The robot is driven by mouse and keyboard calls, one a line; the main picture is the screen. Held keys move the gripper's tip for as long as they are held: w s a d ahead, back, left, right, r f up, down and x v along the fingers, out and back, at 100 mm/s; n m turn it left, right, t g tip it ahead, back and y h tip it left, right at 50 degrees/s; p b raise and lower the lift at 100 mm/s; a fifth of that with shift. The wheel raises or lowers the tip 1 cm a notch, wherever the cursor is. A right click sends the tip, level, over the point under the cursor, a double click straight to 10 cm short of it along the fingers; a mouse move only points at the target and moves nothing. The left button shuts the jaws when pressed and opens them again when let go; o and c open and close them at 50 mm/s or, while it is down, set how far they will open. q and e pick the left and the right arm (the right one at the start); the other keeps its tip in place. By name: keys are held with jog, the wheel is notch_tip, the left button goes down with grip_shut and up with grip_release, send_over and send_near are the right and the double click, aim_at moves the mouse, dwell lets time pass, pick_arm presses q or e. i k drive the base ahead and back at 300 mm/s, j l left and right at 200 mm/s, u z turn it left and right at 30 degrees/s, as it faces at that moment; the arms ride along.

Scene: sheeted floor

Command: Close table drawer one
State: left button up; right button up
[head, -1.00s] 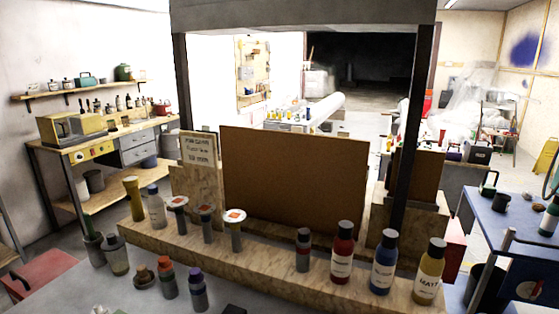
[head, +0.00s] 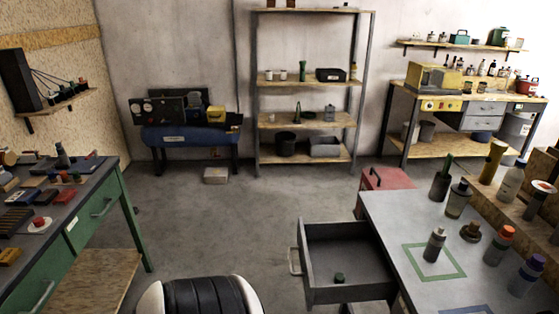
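A grey drawer (head: 318,229) under the grey-topped table (head: 395,222) stands pulled out to the left, with its inside open to view. A pale handle (head: 294,261) is on its left-hand front. A small dark green object (head: 339,278) lies inside the drawer. The drawer's lower part runs close to the bottom edge of the picture. Neither of my grippers shows in the head view.
Bottles (head: 434,244) stand on the grey table. A black and white seat (head: 205,297) is left of the drawer. A green workbench (head: 98,207) stands at the left. A red stool (head: 388,179) is behind the table. Open floor lies in the middle.

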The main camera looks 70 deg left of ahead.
aim_at(352, 249)
jog(key=k+u, duration=0.15)
jog(key=u, duration=1.7)
